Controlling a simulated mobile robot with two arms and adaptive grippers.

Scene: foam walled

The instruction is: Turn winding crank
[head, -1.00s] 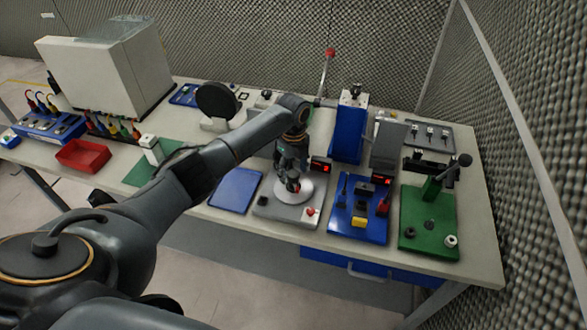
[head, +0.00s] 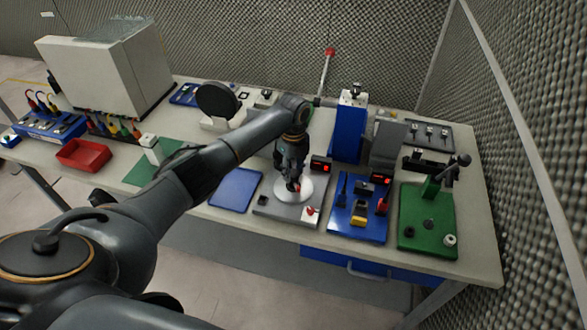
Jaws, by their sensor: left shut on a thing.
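A grey base plate (head: 268,209) on the table carries a round white disc (head: 304,193). A small red part (head: 294,187) shows at the disc, right at my left fingertips. I take it to be the crank's handle. My left gripper (head: 293,183) points down over the disc and is shut on this part. The fingers and wrist hide much of the handle and the disc's far side. A small black box with a red display (head: 320,164) stands behind the disc. A red knob (head: 310,211) sits at the plate's front right corner. My right gripper is not in view.
A blue mat (head: 236,190) lies left of the base. A blue board (head: 345,223) with a display and parts is close on the right, then a green stand (head: 428,225). A blue upright block (head: 348,133) stands behind. Foam walls enclose the back and right.

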